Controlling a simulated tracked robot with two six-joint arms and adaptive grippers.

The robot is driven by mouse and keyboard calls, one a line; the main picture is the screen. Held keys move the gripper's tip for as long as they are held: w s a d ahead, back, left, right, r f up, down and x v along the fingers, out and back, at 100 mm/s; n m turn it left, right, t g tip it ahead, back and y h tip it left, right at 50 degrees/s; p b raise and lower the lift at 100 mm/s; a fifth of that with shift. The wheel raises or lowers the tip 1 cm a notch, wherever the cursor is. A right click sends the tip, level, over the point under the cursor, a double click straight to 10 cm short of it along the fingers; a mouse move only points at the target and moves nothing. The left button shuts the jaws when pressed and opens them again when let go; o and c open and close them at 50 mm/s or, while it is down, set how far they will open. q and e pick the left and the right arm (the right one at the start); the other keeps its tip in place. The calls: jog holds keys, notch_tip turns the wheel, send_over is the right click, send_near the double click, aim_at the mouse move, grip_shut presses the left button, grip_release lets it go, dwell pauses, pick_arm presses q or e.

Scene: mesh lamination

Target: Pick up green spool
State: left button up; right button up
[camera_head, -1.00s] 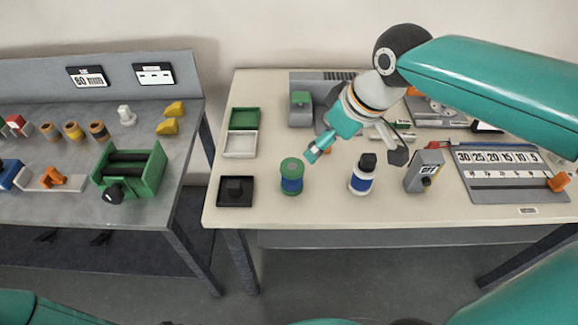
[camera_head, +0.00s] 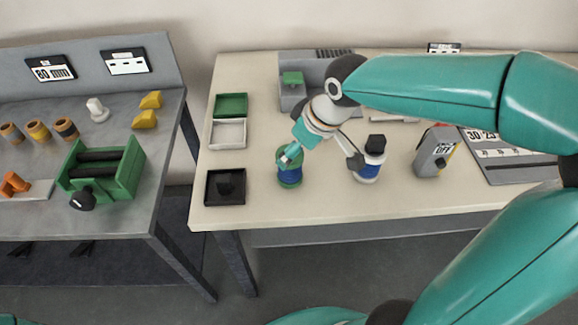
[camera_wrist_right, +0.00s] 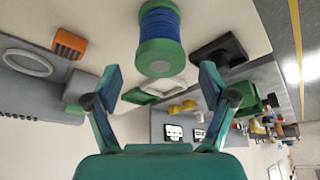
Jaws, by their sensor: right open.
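The green spool (camera_head: 289,180) has green ends and a blue wound middle, and it stands upright on the pale table near its front edge. My right gripper (camera_head: 323,158) is open and empty. In the head view, one of its fingers overlaps the top of the spool; I cannot tell whether it touches. In the right wrist view the spool (camera_wrist_right: 161,55) appears ahead of the spread fingertips, roughly centred, and both fingers of the right gripper (camera_wrist_right: 162,80) stand apart from it. My left gripper is out of view.
A white and blue bottle with a black cap (camera_head: 370,160) stands close to the right of the spool. A black square tray (camera_head: 226,186) is to the left, with white (camera_head: 228,133) and green (camera_head: 231,105) trays behind it. A grey switch box (camera_head: 435,152) is farther right.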

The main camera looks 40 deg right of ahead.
jog(key=x, duration=0.8)
jog(key=shift+w+f, duration=0.2)
jog(key=shift+f, duration=0.15)
jog(key=c, duration=1.2)
